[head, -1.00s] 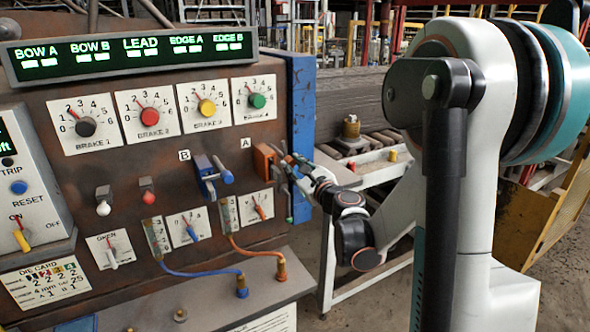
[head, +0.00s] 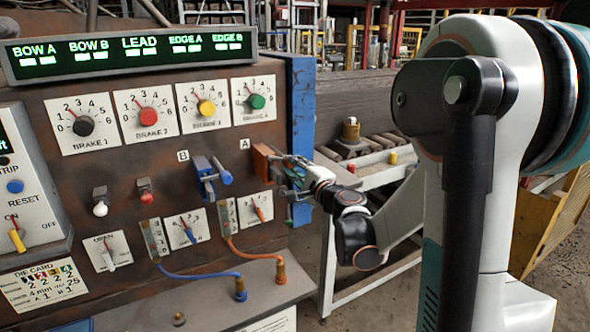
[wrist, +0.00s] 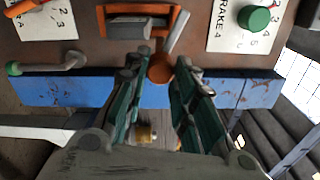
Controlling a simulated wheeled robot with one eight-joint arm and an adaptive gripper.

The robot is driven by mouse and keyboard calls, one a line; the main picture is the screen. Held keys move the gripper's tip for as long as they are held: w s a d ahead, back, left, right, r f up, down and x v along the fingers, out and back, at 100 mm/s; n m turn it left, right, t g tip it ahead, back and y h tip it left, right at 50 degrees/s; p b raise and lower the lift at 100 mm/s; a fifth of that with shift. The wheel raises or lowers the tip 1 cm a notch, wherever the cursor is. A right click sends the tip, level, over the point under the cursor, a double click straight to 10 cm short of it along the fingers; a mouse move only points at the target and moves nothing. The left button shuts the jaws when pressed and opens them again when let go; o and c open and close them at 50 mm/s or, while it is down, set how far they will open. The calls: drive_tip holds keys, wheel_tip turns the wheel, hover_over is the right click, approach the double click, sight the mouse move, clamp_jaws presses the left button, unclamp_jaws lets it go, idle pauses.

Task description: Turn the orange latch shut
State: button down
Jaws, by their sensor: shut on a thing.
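The orange latch (head: 262,161) sits at the right side of the brown panel, under the "A" label. In the wrist view its orange bracket (wrist: 182,22) is at the top, with a grey bar leading to a round orange knob (wrist: 160,68). My gripper (head: 291,174) is at the latch's right side. In the wrist view my gripper (wrist: 165,72) has its fingers shut on the orange knob, one on each side. In the head view the fingers hide most of the handle, so its exact angle is hard to tell.
A blue latch (head: 204,178) labelled B stands left of the orange one. Brake dials line the panel above, with the green knob (head: 257,101) nearest. A blue upright (head: 301,110) edges the panel. Blue and orange hoses hang below. A roller table (head: 352,150) stands behind.

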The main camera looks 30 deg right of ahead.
drive_tip(key=n, duration=0.4)
drive_tip(key=shift+n, duration=0.4)
drive_tip(key=shift+s, duration=0.1)
drive_tip(key=c, duration=1.6)
unclamp_jaws()
drive_tip(key=shift+s, duration=0.1)
drive_tip(key=s, duration=1.1)
drive_tip(key=shift+s, duration=0.35)
